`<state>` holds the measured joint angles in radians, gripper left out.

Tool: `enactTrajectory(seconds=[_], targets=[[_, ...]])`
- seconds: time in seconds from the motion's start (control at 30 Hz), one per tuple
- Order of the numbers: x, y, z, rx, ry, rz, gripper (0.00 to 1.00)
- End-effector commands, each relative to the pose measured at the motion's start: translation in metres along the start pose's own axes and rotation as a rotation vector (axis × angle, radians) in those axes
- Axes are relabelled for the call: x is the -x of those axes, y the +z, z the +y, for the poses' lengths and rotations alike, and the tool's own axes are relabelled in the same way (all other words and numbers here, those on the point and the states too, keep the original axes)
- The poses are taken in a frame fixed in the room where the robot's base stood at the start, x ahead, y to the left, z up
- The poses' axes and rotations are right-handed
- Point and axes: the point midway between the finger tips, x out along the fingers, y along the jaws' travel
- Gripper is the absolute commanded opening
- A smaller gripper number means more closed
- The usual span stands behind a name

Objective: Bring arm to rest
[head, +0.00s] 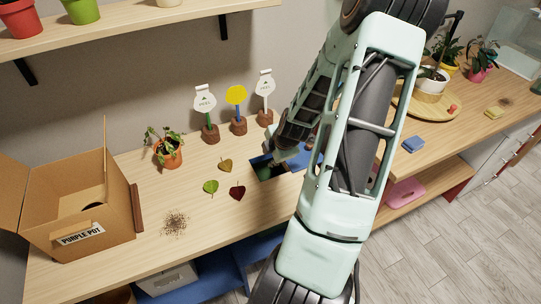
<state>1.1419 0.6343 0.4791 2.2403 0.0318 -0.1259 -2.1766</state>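My arm (336,200) fills the middle and right of the head view. It rises from the bottom edge, folds over at the top and comes back down to the left over the wooden table (130,250). My gripper (283,157) is at its lower end, low over the table beside a dark rectangular opening (266,169) with blue around it. It is small and partly hidden. I cannot tell whether its fingers are apart or hold anything.
A drooping plant in an orange pot (169,153), several label stakes (237,97), leaf shapes (238,191), spilled soil (174,222) and an open box marked PURPLE POT (85,236) are left of my arm. A right-hand counter holds a round wooden tray (410,107) and sponges (413,144).

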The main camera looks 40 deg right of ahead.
Motion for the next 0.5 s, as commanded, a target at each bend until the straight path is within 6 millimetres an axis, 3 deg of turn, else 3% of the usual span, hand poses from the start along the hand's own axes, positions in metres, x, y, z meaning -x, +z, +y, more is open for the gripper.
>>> enactTrajectory(seconds=[0.5], targets=[[0.0061, 0.0, 0.0006, -0.001, 0.0, 0.0, 0.26]])
